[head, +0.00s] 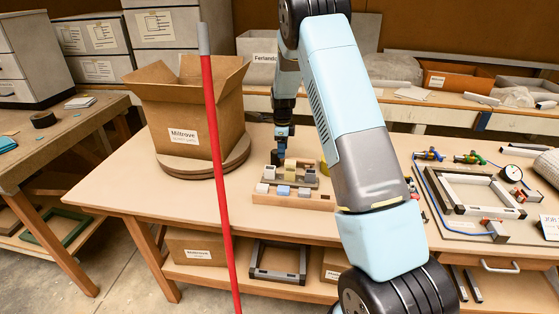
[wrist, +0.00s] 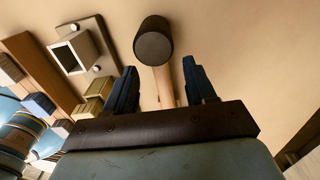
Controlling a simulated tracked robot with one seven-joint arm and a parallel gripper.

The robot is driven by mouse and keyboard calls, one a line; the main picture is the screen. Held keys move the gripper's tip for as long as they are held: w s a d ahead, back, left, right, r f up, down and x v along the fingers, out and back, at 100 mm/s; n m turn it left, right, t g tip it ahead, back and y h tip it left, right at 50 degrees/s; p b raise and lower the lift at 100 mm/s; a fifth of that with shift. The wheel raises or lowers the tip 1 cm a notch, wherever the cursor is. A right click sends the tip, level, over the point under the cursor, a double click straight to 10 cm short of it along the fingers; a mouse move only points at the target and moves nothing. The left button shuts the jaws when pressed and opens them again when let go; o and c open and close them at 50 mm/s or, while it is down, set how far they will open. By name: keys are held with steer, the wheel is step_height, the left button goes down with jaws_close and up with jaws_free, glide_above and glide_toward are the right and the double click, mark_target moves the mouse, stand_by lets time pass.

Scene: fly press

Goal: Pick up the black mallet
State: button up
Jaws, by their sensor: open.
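The black mallet (wrist: 154,42) shows in the wrist view, lying on the tan tabletop. It has a round black head and a pale wooden handle that runs down between my fingers in the picture. My gripper (wrist: 159,68) is open, with one dark blue finger on each side of the handle and the head beyond the fingertips. I cannot tell how far above the handle the fingers are. In the head view my gripper (head: 281,150) points down behind the block rack, and I cannot make out the mallet there.
A wooden rack (head: 292,201) with small coloured blocks stands close to my gripper. A cardboard box (head: 190,118) sits on a round board to the left. A red pole (head: 214,150) stands in front of the table. A metal frame (head: 480,193) and fittings lie to the right.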

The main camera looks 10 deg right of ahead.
step_height(320, 180, down, 4)
steer(key=shift+f, duration=0.25)
jaws_close()
stand_by(0.5)
